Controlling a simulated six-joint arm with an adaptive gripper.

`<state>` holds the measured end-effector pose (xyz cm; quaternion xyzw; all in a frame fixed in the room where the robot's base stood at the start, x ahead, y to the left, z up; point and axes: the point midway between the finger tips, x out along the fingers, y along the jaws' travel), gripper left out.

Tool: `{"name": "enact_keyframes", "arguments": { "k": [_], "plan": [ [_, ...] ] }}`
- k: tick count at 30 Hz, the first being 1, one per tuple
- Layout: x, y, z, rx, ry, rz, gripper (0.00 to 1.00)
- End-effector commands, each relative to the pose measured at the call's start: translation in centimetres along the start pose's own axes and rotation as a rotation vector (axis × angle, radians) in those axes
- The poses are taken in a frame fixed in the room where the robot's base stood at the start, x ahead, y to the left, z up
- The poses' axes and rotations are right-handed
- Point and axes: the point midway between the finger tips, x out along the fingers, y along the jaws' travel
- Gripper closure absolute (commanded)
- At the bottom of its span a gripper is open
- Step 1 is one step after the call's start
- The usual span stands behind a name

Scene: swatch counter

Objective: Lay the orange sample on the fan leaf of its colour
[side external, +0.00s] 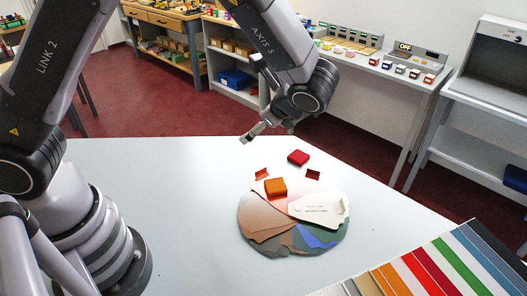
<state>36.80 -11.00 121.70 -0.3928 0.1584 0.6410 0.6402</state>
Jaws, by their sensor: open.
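The orange sample (275,187), a small block, sits at the upper part of the round colour fan (266,218). The leaf under it is mostly hidden, so I cannot tell its colour. The fan shows brown, grey-green and blue leaves and a cream piece with print (318,208). Small upright orange-brown (262,174) and dark red (312,175) pieces stand at its far edge. A red sample (298,157) lies on the table behind the fan. My gripper (257,131) is open and empty, above and behind the orange sample, clear of it.
The pale table (180,190) is clear to the left of the fan. A striped colour chart (430,268) lies at the front right. Shelves and a counter with several small blocks (400,69) stand in the background, beyond the red floor.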

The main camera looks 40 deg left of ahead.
Motion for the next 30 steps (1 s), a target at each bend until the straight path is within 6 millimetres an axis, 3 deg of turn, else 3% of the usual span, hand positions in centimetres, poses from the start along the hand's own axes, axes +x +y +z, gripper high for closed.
{"name": "enact_keyframes", "arguments": {
  "k": [1, 6, 9, 13, 16, 21, 30],
  "plan": [
    [-0.8, -0.2, 3.4, -0.112, 0.054, 0.05, 0.15],
    [-2.7, 1.6, 12.3, -0.461, 0.228, 0.203, 0.15],
    [-3.6, 3.7, 16.6, -0.667, 0.334, 0.278, 0.15],
    [-4.8, 7.0, 21.0, -0.934, 0.479, 0.353, 0.15],
    [-5.6, 9.7, 23.1, -1.119, 0.586, 0.393, 0.15],
    [-6.6, 12.8, 24.7, -1.338, 0.725, 0.427, 0.15],
    [-6.9, 14.1, 24.9, -1.428, 0.787, 0.438, 0.15]
  ]
}}
